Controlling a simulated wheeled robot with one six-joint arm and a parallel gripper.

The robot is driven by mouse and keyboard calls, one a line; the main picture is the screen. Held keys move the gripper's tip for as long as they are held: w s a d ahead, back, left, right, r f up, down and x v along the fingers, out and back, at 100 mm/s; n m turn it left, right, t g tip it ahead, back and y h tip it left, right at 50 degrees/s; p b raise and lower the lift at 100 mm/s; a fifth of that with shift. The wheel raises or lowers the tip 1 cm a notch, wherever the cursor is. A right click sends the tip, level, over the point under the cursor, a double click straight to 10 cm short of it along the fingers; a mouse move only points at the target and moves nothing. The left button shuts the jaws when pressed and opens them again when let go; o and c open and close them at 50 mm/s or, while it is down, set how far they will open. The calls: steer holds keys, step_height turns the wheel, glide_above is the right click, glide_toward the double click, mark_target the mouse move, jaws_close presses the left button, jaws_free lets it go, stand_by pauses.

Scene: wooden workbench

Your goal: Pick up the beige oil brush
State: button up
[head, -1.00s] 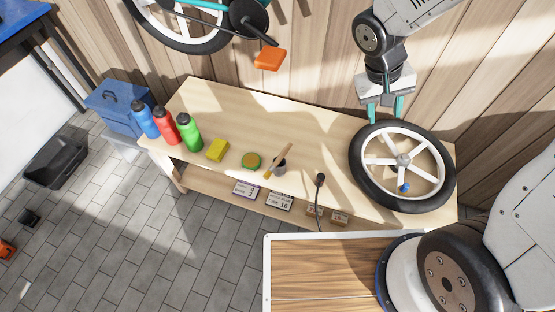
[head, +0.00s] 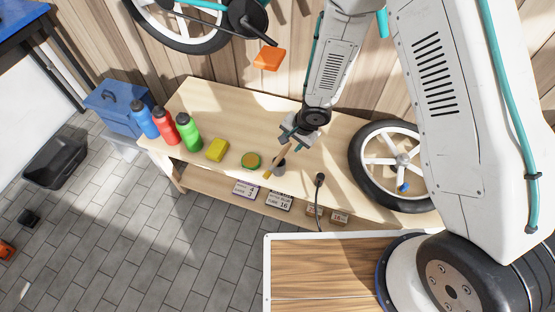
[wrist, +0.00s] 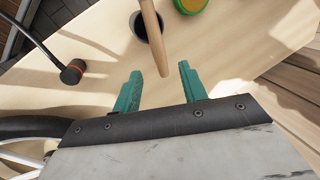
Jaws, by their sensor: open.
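The beige oil brush (head: 279,158) leans in a small dark cup (head: 281,168) on the workbench. In the wrist view its handle (wrist: 152,35) rises from the cup (wrist: 139,27) and its end shows between the fingertips. My gripper (head: 295,139) is at the upper end of the handle in the head view. In the wrist view my gripper (wrist: 160,71) is open, with its two teal fingers on either side of the handle end and gaps visible. The brush's lower end is hidden in the cup.
A green-rimmed tin (head: 251,160), a yellow block (head: 216,150) and several bottles (head: 189,131) stand to the left. A black-headed tool with a cable (head: 319,180) is at the front edge. A wheel (head: 378,150) lies at right, partly behind my arm.

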mark_target(286, 149)
steer(key=shift+w+x, duration=0.1)
steer(key=shift+x, duration=1.25)
steer(key=shift+w+x, duration=0.15)
steer(key=shift+x, duration=1.25)
steer(key=shift+d, duration=0.15)
jaws_close()
